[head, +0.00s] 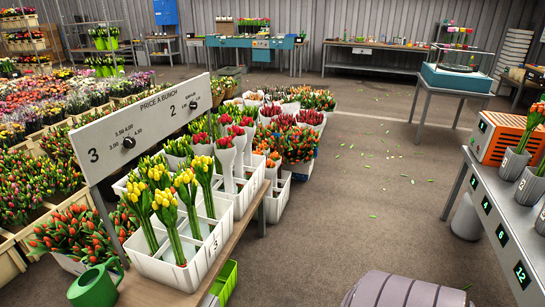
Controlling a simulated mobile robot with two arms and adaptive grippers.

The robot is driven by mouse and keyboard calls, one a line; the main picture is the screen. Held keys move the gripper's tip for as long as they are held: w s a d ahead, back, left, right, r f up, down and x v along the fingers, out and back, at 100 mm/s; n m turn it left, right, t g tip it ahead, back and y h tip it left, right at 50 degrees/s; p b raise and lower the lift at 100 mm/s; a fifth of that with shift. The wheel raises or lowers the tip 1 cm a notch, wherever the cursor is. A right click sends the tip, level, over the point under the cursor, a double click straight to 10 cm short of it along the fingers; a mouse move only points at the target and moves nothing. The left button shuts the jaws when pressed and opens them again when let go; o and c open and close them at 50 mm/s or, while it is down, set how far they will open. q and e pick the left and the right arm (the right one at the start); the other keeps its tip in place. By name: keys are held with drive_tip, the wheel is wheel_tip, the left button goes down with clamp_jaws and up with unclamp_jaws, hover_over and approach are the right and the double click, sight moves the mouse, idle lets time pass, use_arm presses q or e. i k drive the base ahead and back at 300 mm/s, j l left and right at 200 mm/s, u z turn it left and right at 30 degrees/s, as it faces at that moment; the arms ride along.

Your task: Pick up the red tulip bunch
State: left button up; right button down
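Several red tulip bunches stand in the middle; the nearest deep-red one (224,142) is in a pale sleeve behind the yellow bunches. Another red bunch (246,121) stands just behind it. I cannot tell which one the task means. A white divided crate (190,272) on a wooden bench holds several yellow tulip bunches (164,200) upright in its front cells. The lower parts of the red bunches are partly hidden by sleeves and crate walls. Neither of my grippers is in view.
A price board (145,122) stands along the crate's left side. A green watering can (95,287) is at the bottom left. A grey ribbed object (405,290) is at the bottom edge. A numbered counter (490,190) stands at the right. The middle floor is open, with scattered green leaves.

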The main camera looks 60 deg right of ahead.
sight(225, 149)
drive_tip(key=z, duration=1.45)
drive_tip(key=u, duration=0.3)
drive_tip(key=i+l+u, duration=0.35)
drive_tip(key=l+u, duration=0.2)
drive_tip(key=i+l+u, duration=0.25)
drive_tip(key=k+l, duration=0.05)
drive_tip(key=k, duration=0.05)
